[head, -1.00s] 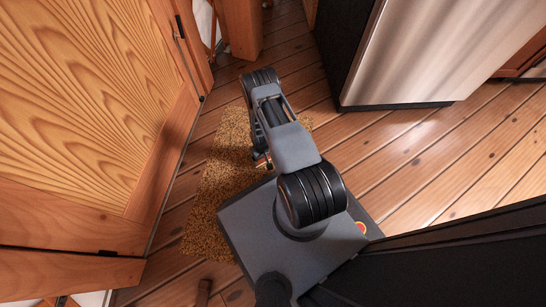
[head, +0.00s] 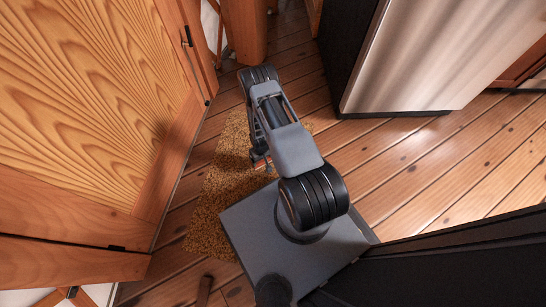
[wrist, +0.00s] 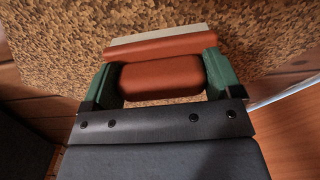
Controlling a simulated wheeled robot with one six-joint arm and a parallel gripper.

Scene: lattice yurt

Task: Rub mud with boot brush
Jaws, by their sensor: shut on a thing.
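The boot brush (wrist: 162,78) has an orange-brown body and a pale strip along its far edge. My gripper (wrist: 160,66) is shut on it, with a green finger at each end of the body. The brush is over the speckled tan-brown mat (wrist: 60,45); whether it touches the mat I cannot tell. In the head view the mat (head: 215,205) lies on the plank floor, partly covered by my base and arm. A little of my gripper (head: 262,161) shows there beside my arm. I cannot make out any mud apart from the mat's speckles.
A wooden door or panel (head: 90,110) stands close on the left. A steel-fronted appliance (head: 420,55) stands at upper right. A wooden post (head: 243,30) is at the top. Bare floor (head: 420,160) is open to the right, below the appliance.

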